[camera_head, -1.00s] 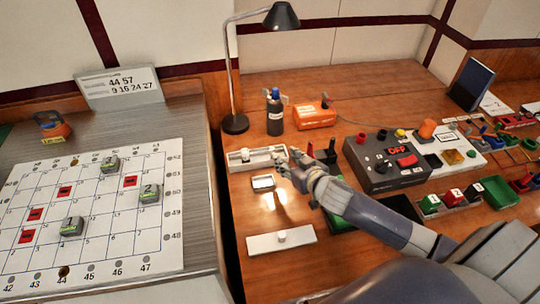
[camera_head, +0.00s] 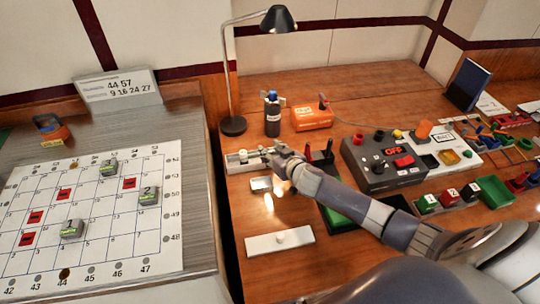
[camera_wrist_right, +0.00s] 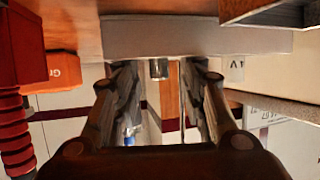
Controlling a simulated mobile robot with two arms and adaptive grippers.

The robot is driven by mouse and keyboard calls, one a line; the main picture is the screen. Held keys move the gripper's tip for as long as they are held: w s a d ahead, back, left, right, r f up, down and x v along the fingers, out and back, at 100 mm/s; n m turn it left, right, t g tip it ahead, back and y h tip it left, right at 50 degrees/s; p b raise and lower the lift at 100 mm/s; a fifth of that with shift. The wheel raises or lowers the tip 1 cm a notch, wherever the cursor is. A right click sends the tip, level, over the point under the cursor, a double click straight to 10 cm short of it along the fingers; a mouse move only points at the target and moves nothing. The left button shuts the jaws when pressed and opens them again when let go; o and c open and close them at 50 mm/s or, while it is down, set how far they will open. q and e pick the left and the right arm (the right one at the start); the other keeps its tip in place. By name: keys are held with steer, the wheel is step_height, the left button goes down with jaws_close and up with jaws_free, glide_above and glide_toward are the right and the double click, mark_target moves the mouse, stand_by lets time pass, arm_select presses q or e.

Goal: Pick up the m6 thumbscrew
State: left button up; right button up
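A small metal cylinder (camera_wrist_right: 158,68), which looks like the m6 thumbscrew, shows in the right wrist view at the edge of a pale grey block (camera_wrist_right: 195,36). It sits between the two spread fingers of my right gripper (camera_wrist_right: 160,84), and I see no finger touching it. In the head view my right gripper (camera_head: 273,150) is at the right end of a pale tray (camera_head: 234,167) holding small metal parts, and hides that end. I cannot tell the thumbscrew apart there. My left gripper is not in view.
A lamp (camera_head: 233,124), a dark bottle (camera_head: 272,117) and an orange box (camera_head: 312,119) stand behind the tray. A control box (camera_head: 385,173) stands to the right. Bare wood lies around the plate.

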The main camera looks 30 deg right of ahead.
jaws_close()
steer(key=shift+r, duration=0.1)
stand_by(0.3)
